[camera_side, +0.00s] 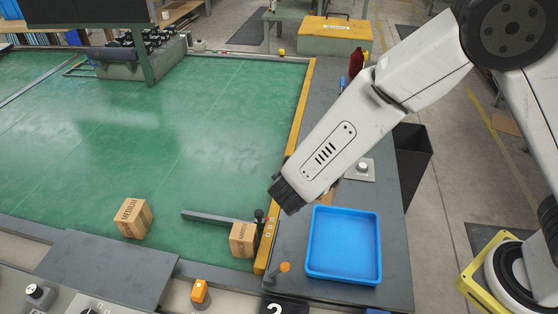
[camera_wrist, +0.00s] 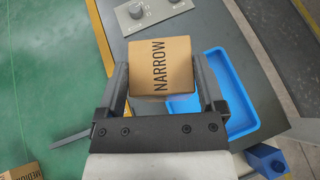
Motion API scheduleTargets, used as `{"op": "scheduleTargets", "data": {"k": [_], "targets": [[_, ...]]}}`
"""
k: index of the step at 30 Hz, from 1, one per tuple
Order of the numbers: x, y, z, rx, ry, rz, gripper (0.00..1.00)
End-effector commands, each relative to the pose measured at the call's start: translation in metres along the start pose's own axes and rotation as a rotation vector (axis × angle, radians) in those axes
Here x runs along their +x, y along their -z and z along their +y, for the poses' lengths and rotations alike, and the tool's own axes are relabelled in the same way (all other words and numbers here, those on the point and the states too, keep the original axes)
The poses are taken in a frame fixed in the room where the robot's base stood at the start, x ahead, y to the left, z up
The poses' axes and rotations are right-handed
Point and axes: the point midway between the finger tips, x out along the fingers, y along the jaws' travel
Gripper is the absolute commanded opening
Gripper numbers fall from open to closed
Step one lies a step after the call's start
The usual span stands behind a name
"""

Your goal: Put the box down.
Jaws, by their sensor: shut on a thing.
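A cardboard box marked NARROW (camera_wrist: 172,68) is between the two fingers of my gripper (camera_wrist: 161,72) in the wrist view. My gripper is shut on it, with a finger along each side. In the side view my gripper (camera_side: 285,195) is above the grey surface between the yellow rail and the blue tray. My arm hides most or all of the held box there. The blue tray (camera_side: 343,276) looks empty in the side view. In the wrist view the tray (camera_wrist: 240,100) shows to the right of the box, partly behind it and a finger.
A box marked MEDIUM (camera_side: 132,217) stands on the green belt (camera_side: 190,130). Another cardboard box (camera_side: 243,238) is by the yellow rail (camera_side: 300,110), near a grey bar (camera_side: 215,217). A knob panel (camera_side: 360,169) lies behind the tray. A dark bin (camera_side: 412,160) is at right.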

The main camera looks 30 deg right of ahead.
Motion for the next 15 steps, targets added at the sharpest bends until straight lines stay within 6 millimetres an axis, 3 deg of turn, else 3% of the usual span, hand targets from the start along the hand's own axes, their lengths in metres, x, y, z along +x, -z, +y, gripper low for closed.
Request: {"op": "scheduleTargets", "data": {"k": [6, 15], "targets": [[0.010, -0.007, -0.034, 0.015, 0.030, 0.000, 0.17], [0.018, -0.013, -0.065, 0.029, 0.057, 0.001, 0.17]]}}
